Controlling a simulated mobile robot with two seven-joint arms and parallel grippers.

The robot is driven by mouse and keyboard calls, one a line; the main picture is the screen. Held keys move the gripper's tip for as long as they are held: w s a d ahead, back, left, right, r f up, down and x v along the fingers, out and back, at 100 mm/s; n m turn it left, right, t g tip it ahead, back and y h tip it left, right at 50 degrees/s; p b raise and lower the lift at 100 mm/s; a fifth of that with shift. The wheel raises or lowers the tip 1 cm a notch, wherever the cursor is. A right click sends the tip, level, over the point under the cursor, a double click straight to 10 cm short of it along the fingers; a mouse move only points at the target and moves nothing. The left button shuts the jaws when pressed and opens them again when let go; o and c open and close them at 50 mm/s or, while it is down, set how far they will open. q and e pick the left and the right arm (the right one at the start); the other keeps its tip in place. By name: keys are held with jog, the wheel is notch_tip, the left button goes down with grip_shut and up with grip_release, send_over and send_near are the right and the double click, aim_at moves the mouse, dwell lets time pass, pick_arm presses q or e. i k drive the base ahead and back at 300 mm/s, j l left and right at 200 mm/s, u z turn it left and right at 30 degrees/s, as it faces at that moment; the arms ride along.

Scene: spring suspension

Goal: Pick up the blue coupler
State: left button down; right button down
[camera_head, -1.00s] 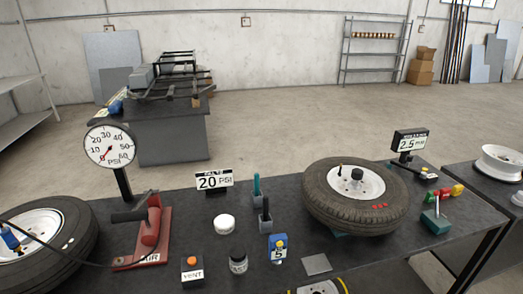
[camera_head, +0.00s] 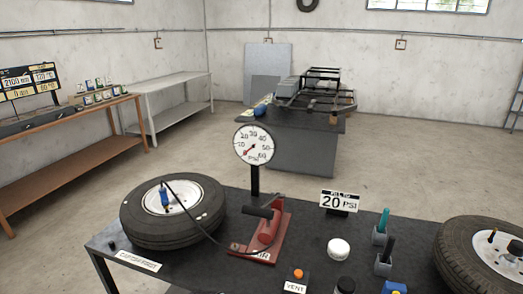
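The blue coupler (camera_head: 164,197) is a small upright blue piece at the white hub of the left tire (camera_head: 140,232). A thin black hose (camera_head: 203,226) runs from its top over the tire to the red pump (camera_head: 262,238). I cannot tell whether the coupler is seated on the valve or only rests at the hub. Neither of my grippers is in view.
A round gauge (camera_head: 254,144) stands on a post behind the pump. A 20 PSI sign (camera_head: 340,200), a white cap (camera_head: 338,249) and a VENT button box (camera_head: 297,282) are to the right. Another tire (camera_head: 450,250) lies at the right edge.

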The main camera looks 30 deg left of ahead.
aim_at(165, 200)
jog(key=u, duration=1.9)
